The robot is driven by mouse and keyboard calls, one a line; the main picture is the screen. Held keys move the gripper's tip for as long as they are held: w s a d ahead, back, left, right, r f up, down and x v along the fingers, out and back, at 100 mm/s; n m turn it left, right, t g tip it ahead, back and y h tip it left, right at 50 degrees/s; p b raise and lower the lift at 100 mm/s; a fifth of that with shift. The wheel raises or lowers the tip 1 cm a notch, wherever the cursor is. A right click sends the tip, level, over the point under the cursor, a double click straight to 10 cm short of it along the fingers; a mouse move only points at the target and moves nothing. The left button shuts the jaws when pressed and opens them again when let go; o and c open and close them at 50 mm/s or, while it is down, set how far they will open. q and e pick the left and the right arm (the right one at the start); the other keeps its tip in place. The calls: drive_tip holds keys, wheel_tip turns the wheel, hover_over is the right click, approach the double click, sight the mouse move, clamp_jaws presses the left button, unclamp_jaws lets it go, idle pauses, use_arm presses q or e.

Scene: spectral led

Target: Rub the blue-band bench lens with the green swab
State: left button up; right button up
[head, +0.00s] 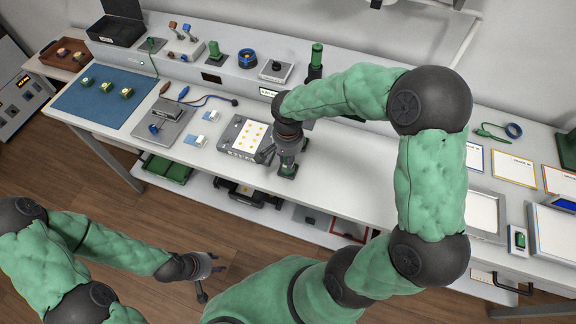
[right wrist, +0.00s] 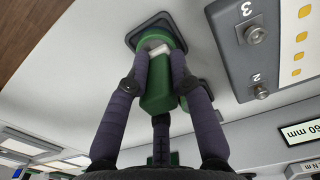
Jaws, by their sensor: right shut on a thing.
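My right gripper (head: 280,160) reaches down to the white bench. In the right wrist view its fingers (right wrist: 160,75) are closed around a green block-like body with a small white patch, which I take to be the green swab (right wrist: 158,98). Its far end is at a dark square base (right wrist: 133,38) on the bench; I cannot tell whether it is lifted clear. A ring with a blue band, probably the blue-band lens (head: 247,58), stands on the raised back shelf, apart from both grippers. My left gripper (head: 208,278) hangs over the floor, fingers apart and empty.
Beside the right gripper is a grey panel (head: 243,137) with yellow spots. A green cylinder on a dark stand (head: 316,56) and a grey box (head: 276,71) stand on the shelf. A blue mat (head: 92,103) lies left.

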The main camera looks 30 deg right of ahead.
drive_tip(key=shift+w+d+f, duration=0.1)
drive_tip(key=shift+w+d, duration=0.35)
drive_tip(key=shift+d, duration=0.1)
idle(0.8)
drive_tip(key=shift+w+d, duration=0.25)
drive_tip(key=shift+d, duration=0.05)
idle(1.0)
drive_tip(key=shift+a, duration=0.1)
drive_tip(key=shift+s+a+b, duration=0.5)
drive_tip(key=shift+s+a, duration=1)
drive_tip(key=shift+a, duration=0.15)
